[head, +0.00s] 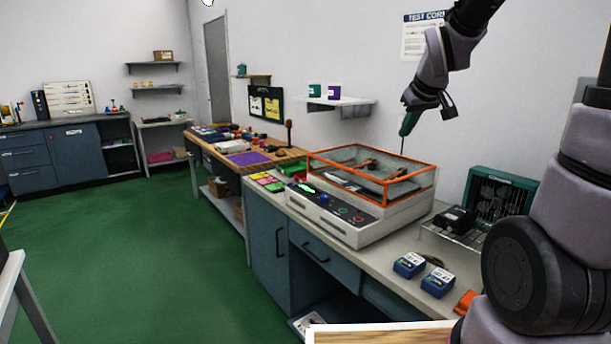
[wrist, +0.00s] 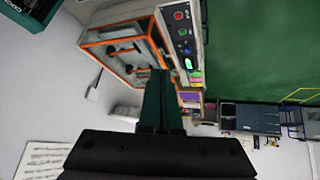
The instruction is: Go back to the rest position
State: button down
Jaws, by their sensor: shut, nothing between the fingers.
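My gripper (head: 404,132) shows in the head view with its dark green fingers pointing down, above the back right part of the orange-framed test box. In the wrist view my gripper (wrist: 160,72) has its two green fingers together, with nothing seen between them. The test box (head: 372,172) has clear walls and an orange rim, and it sits on a white control unit (head: 340,222). The box also shows in the wrist view (wrist: 82,40), beyond the fingertips. My arm reaches in from the upper right of the head view.
Two blue boxes (head: 409,265) (head: 437,282), a black device (head: 455,219) on a wire rack and a teal rack (head: 500,200) stand on the bench to the right. A wall shelf (head: 336,101) is behind. A cluttered wooden bench (head: 225,151) stands farther back. Green floor (head: 130,240) is open at left.

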jog(key=s+r+m, duration=0.3)
jog(key=s, duration=0.7)
jog(key=s+r+m+y, duration=0.1)
jog(key=s+r+m, duration=0.2)
jog(key=s, duration=0.8)
jog(key=shift+a+r+m+g, duration=0.3)
jog(key=shift+a+r+m, duration=0.1)
jog(key=shift+m, duration=0.1)
